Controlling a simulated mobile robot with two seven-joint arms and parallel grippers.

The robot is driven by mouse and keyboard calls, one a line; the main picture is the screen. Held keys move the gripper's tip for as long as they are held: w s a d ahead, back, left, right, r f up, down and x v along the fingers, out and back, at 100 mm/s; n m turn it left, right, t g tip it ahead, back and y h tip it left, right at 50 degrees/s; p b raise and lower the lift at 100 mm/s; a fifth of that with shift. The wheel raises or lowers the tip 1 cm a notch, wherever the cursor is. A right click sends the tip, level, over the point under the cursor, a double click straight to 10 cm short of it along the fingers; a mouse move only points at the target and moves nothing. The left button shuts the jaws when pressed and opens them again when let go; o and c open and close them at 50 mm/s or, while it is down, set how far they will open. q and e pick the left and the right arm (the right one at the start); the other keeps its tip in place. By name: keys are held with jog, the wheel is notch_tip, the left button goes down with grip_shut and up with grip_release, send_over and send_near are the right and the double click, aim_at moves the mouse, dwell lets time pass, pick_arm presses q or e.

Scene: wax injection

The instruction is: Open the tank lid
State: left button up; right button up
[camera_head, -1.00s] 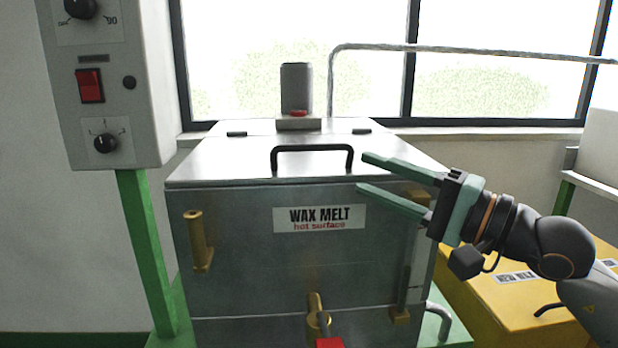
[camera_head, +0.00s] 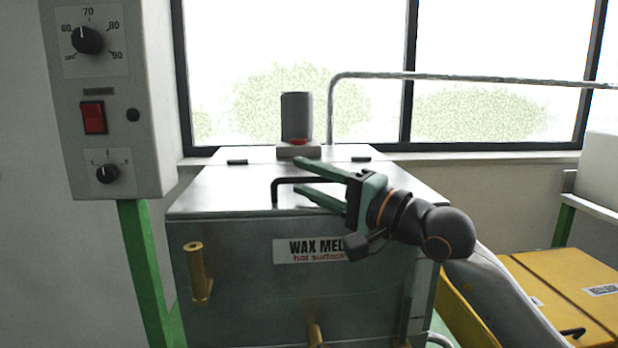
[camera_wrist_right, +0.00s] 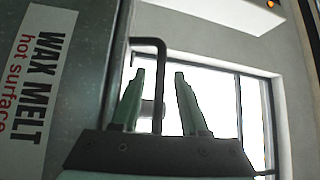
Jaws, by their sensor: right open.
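The steel wax tank (camera_head: 240,290) has a flat lid (camera_head: 225,190), which lies shut on top. A black bar handle (camera_head: 274,190) stands at the lid's front edge; its right part is hidden behind my gripper. My right gripper (camera_head: 300,176) is open, its green fingers pointing left, one above and one below the handle's bar in the picture. In the right wrist view the handle (camera_wrist_right: 158,90) runs between the two spread fingers (camera_wrist_right: 160,75). I cannot tell whether either finger touches it. My left gripper is out of view.
A grey cylinder (camera_head: 296,117) stands at the lid's back. A control box (camera_head: 108,150) on a green post (camera_head: 143,270) is at the left. A brass bracket (camera_head: 197,275) sticks out of the tank front. Yellow boxes (camera_head: 575,285) are at the right.

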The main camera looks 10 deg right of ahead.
grip_shut()
dwell(0.4)
dwell(1.1)
